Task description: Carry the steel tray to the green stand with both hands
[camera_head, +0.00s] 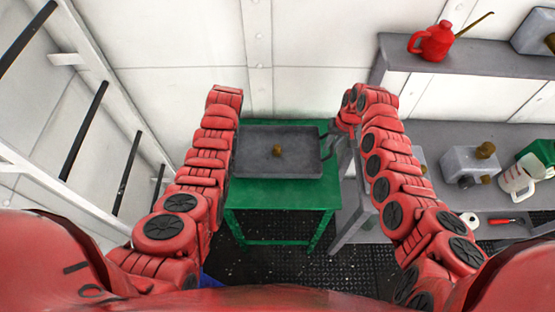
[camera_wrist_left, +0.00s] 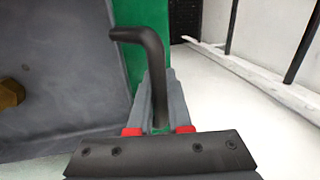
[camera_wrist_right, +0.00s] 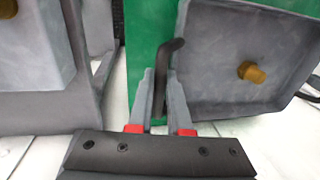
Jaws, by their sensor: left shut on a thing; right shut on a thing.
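The steel tray (camera_head: 255,165) is a grey, shallow rectangle with a small brass piece (camera_head: 277,151) in it. It lies over the top of the green stand (camera_head: 285,195); I cannot tell whether it touches the stand or hangs just above. My left gripper (camera_wrist_left: 160,100) is shut on the tray's dark bent handle (camera_wrist_left: 152,45) in the left wrist view; in the head view my left arm hides it. My right gripper (camera_head: 334,133) is at the tray's right side. The right wrist view shows it shut on the other dark handle (camera_wrist_right: 174,50).
A shelf above holds a red oil can (camera_head: 433,42). A white wall is behind the stand, and a white rack with dark bars (camera_head: 84,130) is at left.

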